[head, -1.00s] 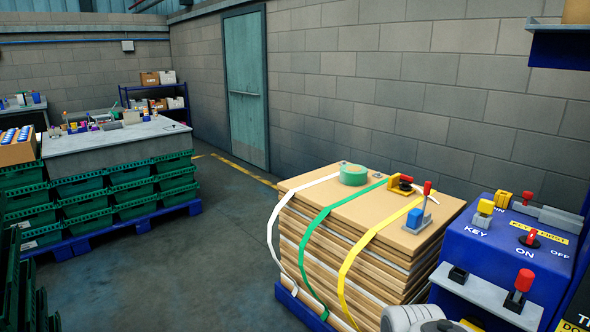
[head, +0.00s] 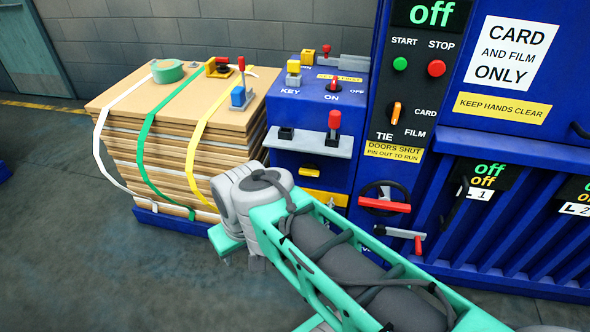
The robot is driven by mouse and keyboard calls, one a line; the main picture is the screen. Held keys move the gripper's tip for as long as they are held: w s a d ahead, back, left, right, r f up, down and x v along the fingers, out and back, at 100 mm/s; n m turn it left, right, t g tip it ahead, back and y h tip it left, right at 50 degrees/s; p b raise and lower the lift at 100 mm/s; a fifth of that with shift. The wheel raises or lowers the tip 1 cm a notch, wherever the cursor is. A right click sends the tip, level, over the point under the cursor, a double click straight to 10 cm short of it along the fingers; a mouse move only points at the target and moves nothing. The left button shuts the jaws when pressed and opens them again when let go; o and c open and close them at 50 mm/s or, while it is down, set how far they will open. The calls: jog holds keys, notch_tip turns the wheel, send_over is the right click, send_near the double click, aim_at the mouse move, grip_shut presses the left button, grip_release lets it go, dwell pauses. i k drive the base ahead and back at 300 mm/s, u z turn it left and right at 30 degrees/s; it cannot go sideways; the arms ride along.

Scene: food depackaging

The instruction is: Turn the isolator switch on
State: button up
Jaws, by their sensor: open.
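The isolator switch (head: 333,84) is a small red knob on the sloping top of the blue control box (head: 318,107). ON is printed at its lower left and OFF to its right. Its exact pointing direction is too small to tell. A yellow key block (head: 293,68) stands to its left above the word KEY, apart from the switch. My teal and grey arm reaches in from the lower right, with its bend in front of the box's lower left. My gripper cannot be made out, and nothing touches the switch.
A strapped cardboard stack (head: 175,110) stands left of the box, with tape (head: 168,71) and a blue-based red-handled tool (head: 239,94) on top. A grey shelf (head: 310,144) with a red-topped lever (head: 333,128) juts from the box. The baler panel (head: 415,85) rises right, its display reading off.

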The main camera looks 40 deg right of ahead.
aim_at(309, 168)
jog(key=z, duration=1.35)
